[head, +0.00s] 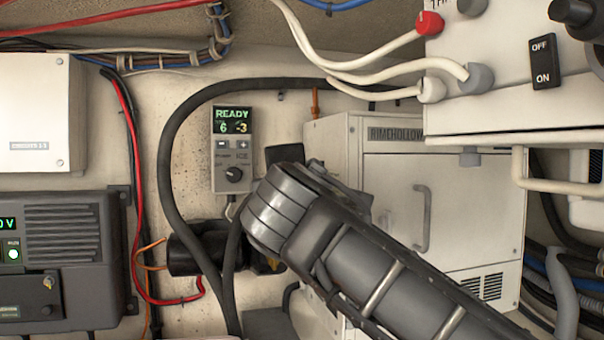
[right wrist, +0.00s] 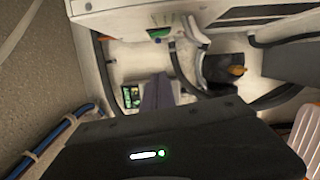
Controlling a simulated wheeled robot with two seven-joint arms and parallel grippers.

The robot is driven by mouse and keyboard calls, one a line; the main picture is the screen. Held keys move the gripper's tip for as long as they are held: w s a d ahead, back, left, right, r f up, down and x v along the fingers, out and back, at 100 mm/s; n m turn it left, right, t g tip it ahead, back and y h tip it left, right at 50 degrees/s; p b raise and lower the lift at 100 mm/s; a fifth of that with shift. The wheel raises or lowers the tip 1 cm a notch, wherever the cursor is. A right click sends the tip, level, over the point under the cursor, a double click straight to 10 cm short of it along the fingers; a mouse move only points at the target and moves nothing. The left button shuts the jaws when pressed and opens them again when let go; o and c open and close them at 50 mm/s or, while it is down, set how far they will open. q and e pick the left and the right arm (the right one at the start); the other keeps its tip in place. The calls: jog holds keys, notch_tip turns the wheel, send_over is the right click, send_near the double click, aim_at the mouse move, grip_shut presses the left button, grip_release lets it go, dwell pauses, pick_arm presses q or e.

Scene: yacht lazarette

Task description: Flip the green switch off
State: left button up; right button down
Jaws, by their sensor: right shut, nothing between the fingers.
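A small green part (right wrist: 158,33), too small to identify surely as the switch, shows at the edge of a white cabinet in the right wrist view. I cannot find it in the head view, where my right arm covers part of that cabinet's left side. My right gripper (right wrist: 158,92) shows as a grey finger shape in the right wrist view, shut and empty, apart from the green part. In the head view its fingertips are hidden behind my wrist. A small green-lit button (head: 14,254) is on the dark unit at far left. My left gripper is out of view.
A READY control panel (head: 232,148) hangs on the wall beside my right wrist. The white cabinet (head: 470,175) stands behind my arm. A black ON/OFF rocker (head: 543,62) is on the upper-right box (head: 490,85). A thick black hose (head: 170,150) and cables crowd the wall.

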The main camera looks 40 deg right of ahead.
jog(key=w+d+p, duration=0.4)
jog(key=w+d, duration=0.2)
jog(key=d, duration=0.3)
jog(key=shift+w+r, duration=0.35)
jog(key=shift+w, duration=0.05)
jog(key=shift+d, duration=0.1)
jog(key=shift+s+d+r+m+p, duration=0.1)
jog(key=shift+d+r+m+p, duration=0.1)
jog(key=shift+m+p, duration=0.15)
jog(key=shift+a, duration=0.1)
